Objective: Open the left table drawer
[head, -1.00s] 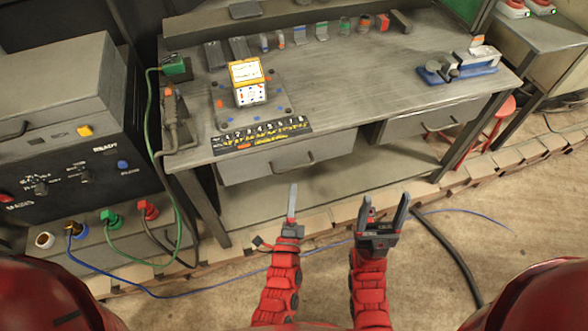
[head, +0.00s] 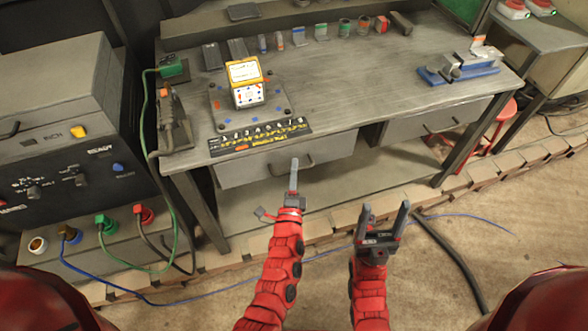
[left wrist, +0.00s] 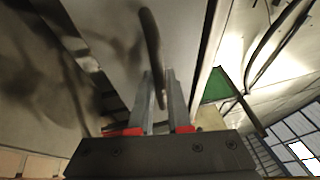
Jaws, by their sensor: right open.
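The left table drawer (head: 250,172) is a grey front under the workbench top and looks shut. Its dark bar handle (head: 308,162) also shows in the left wrist view (left wrist: 150,35). My left gripper (head: 295,163) is at the handle, its fingers stacked so that only one shows clearly in the head view. In the left wrist view my left gripper (left wrist: 160,75) has its fingers apart, with the handle running down between them; contact cannot be told. My right gripper (head: 385,208) is open and empty, lower right of the drawer, above the floor.
A second drawer (head: 435,120) is to the right under the workbench top (head: 350,90). A grey cabinet (head: 50,90) with a dark control panel and cables stands at left. A blue cable (head: 200,298) and a black hose (head: 450,255) lie on the floor.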

